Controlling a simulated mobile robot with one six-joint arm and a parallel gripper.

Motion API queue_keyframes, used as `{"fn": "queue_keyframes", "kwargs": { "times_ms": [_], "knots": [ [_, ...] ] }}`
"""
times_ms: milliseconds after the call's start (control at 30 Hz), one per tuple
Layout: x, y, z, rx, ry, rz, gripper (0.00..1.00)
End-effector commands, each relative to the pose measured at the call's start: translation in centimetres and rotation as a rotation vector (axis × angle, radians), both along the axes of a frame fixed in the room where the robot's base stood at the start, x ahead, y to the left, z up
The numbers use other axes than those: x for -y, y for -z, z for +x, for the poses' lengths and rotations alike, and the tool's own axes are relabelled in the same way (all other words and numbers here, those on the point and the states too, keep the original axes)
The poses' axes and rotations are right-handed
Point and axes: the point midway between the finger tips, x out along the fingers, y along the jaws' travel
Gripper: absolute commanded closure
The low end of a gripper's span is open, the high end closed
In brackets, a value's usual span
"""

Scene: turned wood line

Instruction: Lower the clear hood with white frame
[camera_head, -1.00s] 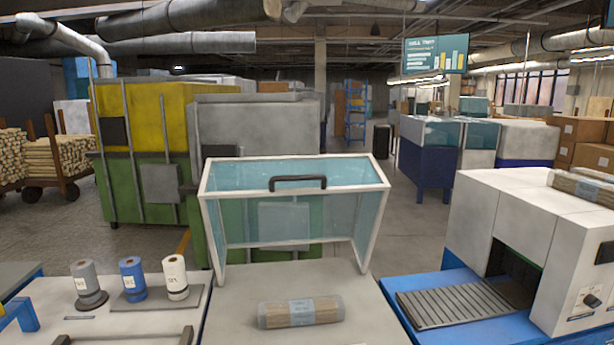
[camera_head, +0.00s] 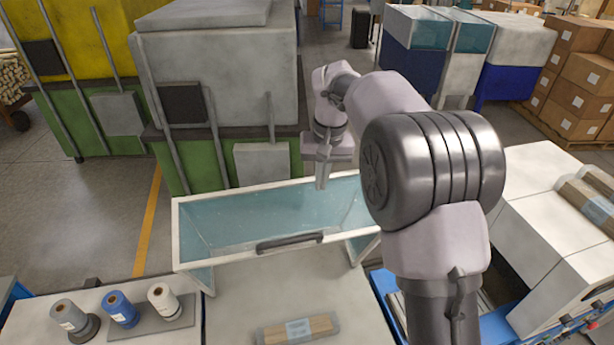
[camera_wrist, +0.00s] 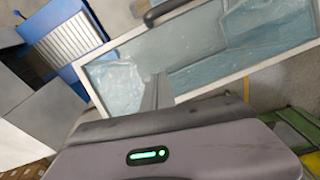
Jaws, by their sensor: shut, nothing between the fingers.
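The clear hood with white frame (camera_head: 187,218) stands raised and tilted over the grey bench (camera_head: 235,318), its bluish panel facing up. Its dark handle (camera_head: 290,242) is on the near edge. In the wrist view the hood (camera_wrist: 205,62) spans the upper middle, with the handle (camera_wrist: 165,10) at the top edge. My gripper (camera_head: 322,184) is shut and empty, pointing down by the hood's far edge, away from the handle. In the wrist view my gripper (camera_wrist: 156,90) shows against the panel. I cannot tell whether it touches the hood.
A wrapped wood bundle (camera_head: 297,328) lies on the bench in front of the hood. Spools (camera_head: 121,308) stand at the left. A white machine (camera_head: 545,220) with a blue base is at the right. A green and grey machine (camera_head: 215,75) stands behind the hood.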

Motion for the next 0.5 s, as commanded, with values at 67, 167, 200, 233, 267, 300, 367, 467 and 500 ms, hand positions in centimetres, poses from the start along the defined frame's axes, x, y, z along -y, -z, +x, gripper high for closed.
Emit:
{"fn": "queue_keyframes", "kwargs": {
  "times_ms": [67,167,200,233,267,300,367,467,500],
  "knots": [
    [-0.1,1.2,0.1,-0.003,0.0,0.0,1.0],
    [-0.2,3.1,0.1,-0.004,-0.001,-0.001,1.0],
    [-0.2,4.0,0.2,-0.004,0.0,0.0,1.0],
    [-0.3,4.7,0.3,-0.004,0.0,0.0,1.0],
    [-0.3,5.3,0.3,-0.004,0.0,-0.001,1.0],
    [-0.4,6.2,0.4,-0.004,0.0,0.0,1.0],
    [-0.5,7.5,0.5,-0.004,0.001,0.0,1.0],
    [-0.6,9.6,0.7,-0.004,0.001,0.0,1.0],
    [-0.7,10.3,0.8,-0.003,0.001,0.0,1.0]
  ]
}}
